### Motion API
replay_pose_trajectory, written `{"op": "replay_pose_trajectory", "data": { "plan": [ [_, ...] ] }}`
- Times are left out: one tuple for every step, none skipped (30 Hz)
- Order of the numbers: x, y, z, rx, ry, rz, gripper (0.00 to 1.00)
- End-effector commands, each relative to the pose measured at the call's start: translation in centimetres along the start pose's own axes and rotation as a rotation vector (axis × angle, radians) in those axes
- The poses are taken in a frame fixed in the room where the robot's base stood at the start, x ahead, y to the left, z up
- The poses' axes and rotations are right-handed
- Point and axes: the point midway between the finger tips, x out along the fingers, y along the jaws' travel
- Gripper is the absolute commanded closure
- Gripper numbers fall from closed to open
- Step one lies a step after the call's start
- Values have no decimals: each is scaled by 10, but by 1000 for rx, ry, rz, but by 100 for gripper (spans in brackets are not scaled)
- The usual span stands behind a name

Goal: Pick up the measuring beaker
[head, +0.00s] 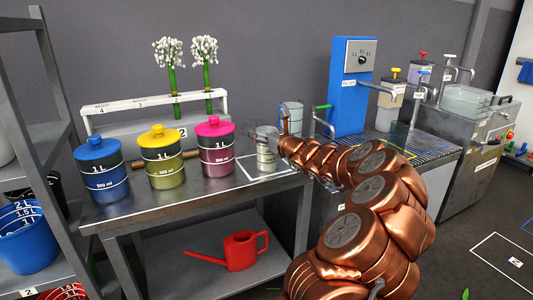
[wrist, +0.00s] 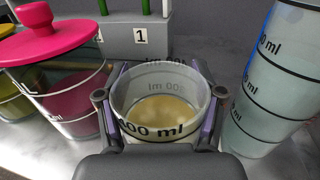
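A small clear measuring beaker (head: 266,160) with dark markings stands upright at the right end of the steel table, inside a white outlined square. In the wrist view the beaker (wrist: 160,108) shows from above, with a pale yellow content inside. My gripper (head: 268,134) is at the beaker's upper part. In the wrist view its two fingers (wrist: 160,85) lie along the beaker's left and right sides, very close to the wall. Whether they press on it cannot be told. The beaker's lower part is hidden in the wrist view.
A taller clear measuring vessel (wrist: 278,85) stands close on the right. A pink-lidded jar (head: 215,146) stands close on the left, beside yellow-lidded (head: 161,157) and blue-lidded (head: 102,169) jars. A flower rack (head: 150,100) is behind. A blue dispenser (head: 349,85) stands further right.

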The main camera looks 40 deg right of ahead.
Motion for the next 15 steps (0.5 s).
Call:
{"op": "replay_pose_trajectory", "data": {
  "plan": [
    [0,0,0,0,0,0,42],
    [0,0,0,0,0,0,45],
    [0,0,0,0,0,0,49],
    [0,0,0,0,0,0,52],
    [0,0,0,0,0,0,55],
    [0,0,0,0,0,0,59],
    [0,0,0,0,0,0,62],
    [0,0,0,0,0,0,65],
    [0,0,0,0,1,0,70],
    [0,0,0,0,1,0,73],
    [0,0,0,0,1,0,76],
    [0,0,0,0,1,0,80],
    [0,0,0,0,1,0,83],
    [0,0,0,0,1,0,86],
    [0,0,0,0,1,0,90]
  ]
}}
